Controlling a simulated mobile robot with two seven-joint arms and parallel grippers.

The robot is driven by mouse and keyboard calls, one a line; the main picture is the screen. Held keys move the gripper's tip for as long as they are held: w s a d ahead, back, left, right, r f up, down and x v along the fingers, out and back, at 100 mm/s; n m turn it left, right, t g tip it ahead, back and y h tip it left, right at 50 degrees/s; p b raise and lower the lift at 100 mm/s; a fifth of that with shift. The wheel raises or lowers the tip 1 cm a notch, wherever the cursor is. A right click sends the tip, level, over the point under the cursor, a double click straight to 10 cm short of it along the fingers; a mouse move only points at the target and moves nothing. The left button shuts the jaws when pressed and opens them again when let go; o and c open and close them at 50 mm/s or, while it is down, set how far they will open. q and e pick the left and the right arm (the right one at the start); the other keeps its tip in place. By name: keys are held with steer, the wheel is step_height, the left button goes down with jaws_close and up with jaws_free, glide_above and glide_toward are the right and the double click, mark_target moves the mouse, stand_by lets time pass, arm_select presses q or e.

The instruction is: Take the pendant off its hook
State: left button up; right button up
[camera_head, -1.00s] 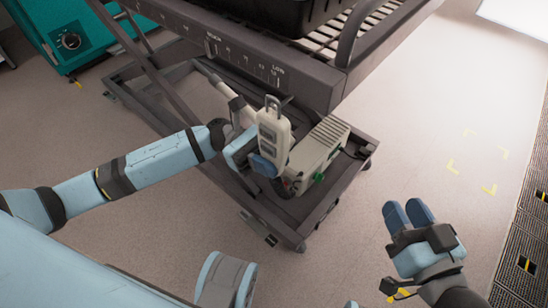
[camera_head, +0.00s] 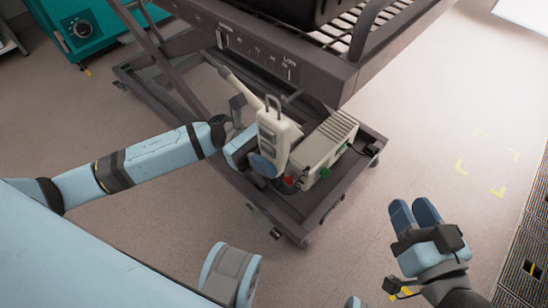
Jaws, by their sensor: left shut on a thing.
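The pendant (camera_head: 278,137) is a pale hand control with grey buttons and a grey loop at its top. It is upright beside the lift cart, just below the edge of the cart's upper platform. My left gripper (camera_head: 250,152) is shut on its lower part from the left, with a blue finger across the pendant's bottom. I cannot tell whether the loop still touches a hook on the platform edge. My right gripper (camera_head: 415,214) is empty, away to the right above the floor, its two blue fingers side by side.
The lift cart's dark platform (camera_head: 335,75) and slanting legs stand close behind the pendant. A pale box (camera_head: 328,142) with a red knob (camera_head: 289,181) and green part sits on the cart's base. A teal machine (camera_head: 90,30) stands at the far left. The floor at right is clear.

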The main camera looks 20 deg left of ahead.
arm_select(q)
steer(key=shift+s, duration=0.15)
steer(key=shift+s+a, duration=0.15)
steer(key=shift+s, duration=0.2)
steer(key=shift+s+a, duration=0.2)
steer(key=shift+s, duration=0.35)
steer(key=shift+s, duration=0.1)
steer(key=s, duration=0.1)
steer(key=s+a, duration=0.1)
steer(key=s, duration=0.2)
steer(key=shift+s+a, duration=0.25)
steer(key=shift+a, duration=0.1)
